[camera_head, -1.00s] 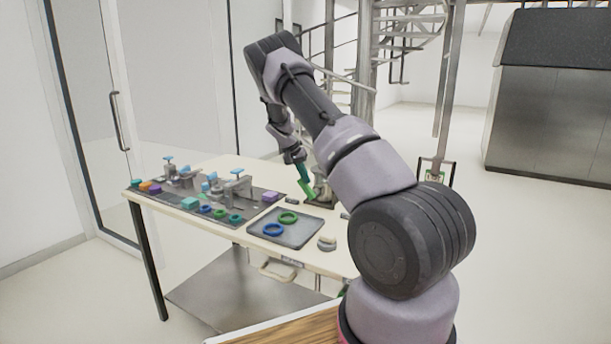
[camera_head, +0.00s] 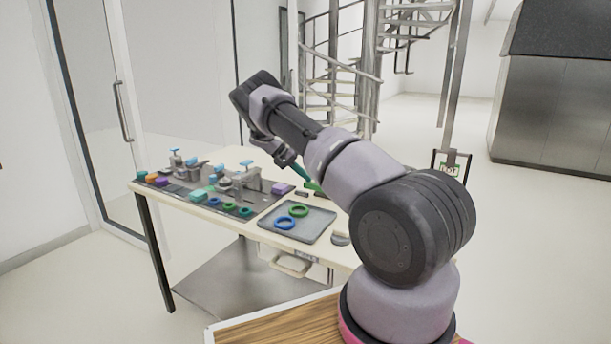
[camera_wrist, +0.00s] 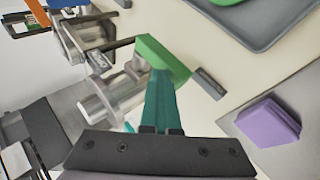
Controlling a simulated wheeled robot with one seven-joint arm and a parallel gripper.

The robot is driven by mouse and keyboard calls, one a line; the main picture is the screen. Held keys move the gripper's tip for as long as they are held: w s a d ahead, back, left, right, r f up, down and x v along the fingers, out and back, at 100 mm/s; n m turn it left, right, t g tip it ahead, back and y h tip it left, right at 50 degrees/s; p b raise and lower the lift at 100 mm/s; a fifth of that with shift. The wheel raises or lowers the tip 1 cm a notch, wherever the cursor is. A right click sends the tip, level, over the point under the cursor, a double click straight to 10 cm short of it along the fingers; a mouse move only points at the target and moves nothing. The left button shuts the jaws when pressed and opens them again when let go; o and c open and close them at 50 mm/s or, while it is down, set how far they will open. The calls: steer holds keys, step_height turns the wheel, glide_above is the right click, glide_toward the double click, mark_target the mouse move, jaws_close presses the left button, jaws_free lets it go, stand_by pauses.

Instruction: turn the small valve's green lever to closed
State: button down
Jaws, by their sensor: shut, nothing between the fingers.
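The small valve's green lever (camera_wrist: 163,58) shows in the wrist view, above the metal valve body (camera_wrist: 118,92). In the head view only a bit of the green lever (camera_head: 313,186) shows beside my arm, which hides most of the valve. My gripper (camera_wrist: 160,78) is shut and empty. Its teal fingers point up the wrist picture, and their tips overlap the lever's underside. I cannot tell whether they touch it or are just in front of it.
A grey tray (camera_head: 324,222) with a blue ring (camera_head: 285,222) and a green ring (camera_head: 299,210) lies on the table. A dark mat left of it holds fixtures and coloured pieces. A purple block (camera_wrist: 268,122) lies near the valve. A spiral staircase stands behind.

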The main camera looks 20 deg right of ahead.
steer(key=shift+a+f, duration=0.25)
steer(key=shift+f, duration=0.25)
steer(key=w+v, duration=0.1)
steer(key=v, duration=1.1)
steer(key=shift+w+d+r, duration=0.15)
steer(key=shift+w+r, duration=0.2)
